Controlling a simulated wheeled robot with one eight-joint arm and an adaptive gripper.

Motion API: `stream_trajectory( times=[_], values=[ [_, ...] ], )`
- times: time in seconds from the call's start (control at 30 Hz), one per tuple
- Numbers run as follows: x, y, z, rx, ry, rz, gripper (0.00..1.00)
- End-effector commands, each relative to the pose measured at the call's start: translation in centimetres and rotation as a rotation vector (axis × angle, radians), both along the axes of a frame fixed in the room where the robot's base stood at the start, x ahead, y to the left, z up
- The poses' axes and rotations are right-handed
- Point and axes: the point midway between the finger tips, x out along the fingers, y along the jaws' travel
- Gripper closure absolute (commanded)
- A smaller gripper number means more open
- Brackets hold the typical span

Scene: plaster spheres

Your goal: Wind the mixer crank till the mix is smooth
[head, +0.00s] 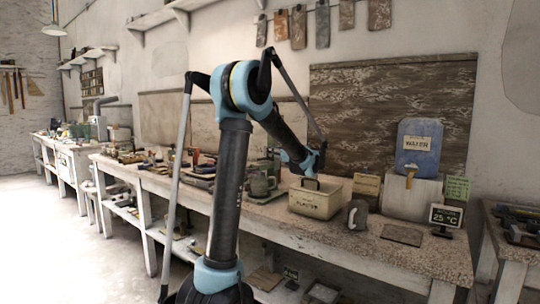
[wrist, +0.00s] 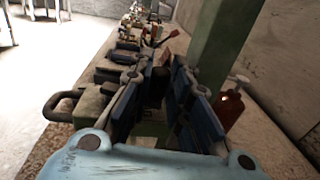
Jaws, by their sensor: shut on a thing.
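My gripper (wrist: 158,78) fills the middle of the wrist view, its dark blue padded fingers shut on the mixer crank, which they mostly hide. A thick green upright of the mixer (wrist: 212,45) rises just beyond and to the right of the fingers. In the head view my arm reaches over the bench and the fingers cannot be made out behind my wrist. The mix itself is not visible.
A cream plaster bin (head: 315,203) and a dark grey jug (head: 355,214) stand right of my wrist on the bench (head: 400,250). A blue water container (head: 418,142) is farther right. A brown bottle (wrist: 231,106) stands near the fingers. Tools crowd the bench's left.

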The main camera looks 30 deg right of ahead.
Motion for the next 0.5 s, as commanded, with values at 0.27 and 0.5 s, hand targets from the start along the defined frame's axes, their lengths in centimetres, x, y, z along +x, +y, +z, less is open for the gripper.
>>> stream_trajectory(
  times=[0.27,0.5],
  values=[
    [0.22,-0.17,0.04,0.001,-0.001,0.039,1.0],
    [0.2,-0.17,0.04,0.001,-0.001,0.039,0.74]
  ],
)
